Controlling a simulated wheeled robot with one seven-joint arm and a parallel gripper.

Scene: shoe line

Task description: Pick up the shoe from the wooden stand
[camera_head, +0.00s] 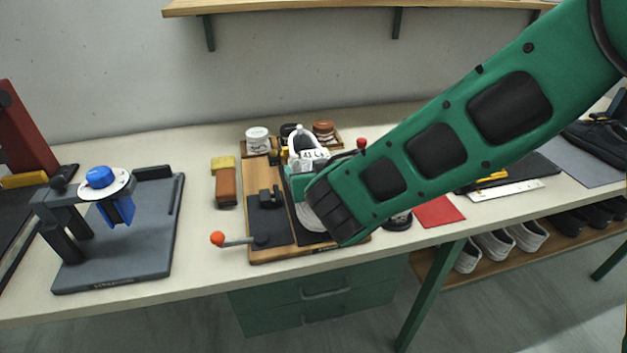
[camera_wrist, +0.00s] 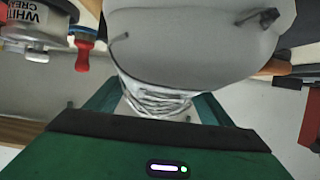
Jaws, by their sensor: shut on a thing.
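The shoe is pale grey-white with white laces and fills the upper middle of the wrist view (camera_wrist: 200,45). My gripper (camera_wrist: 155,108) is shut on it, with a green finger on each side of the laced part. In the head view, white parts of the shoe (camera_head: 311,218) show beside my green arm, which hides most of it. The wooden stand (camera_head: 285,255) lies on the bench under my gripper, with black panels and a lever. I cannot tell whether the shoe still touches the stand.
A red-knobbed lever (camera_head: 217,239) sticks out left of the stand. Jars (camera_head: 257,140) stand behind it, and a brush block (camera_head: 225,185) lies to its left. A grey fixture with a blue knob (camera_head: 100,177) stands farther left. A wooden shelf (camera_head: 300,6) hangs above.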

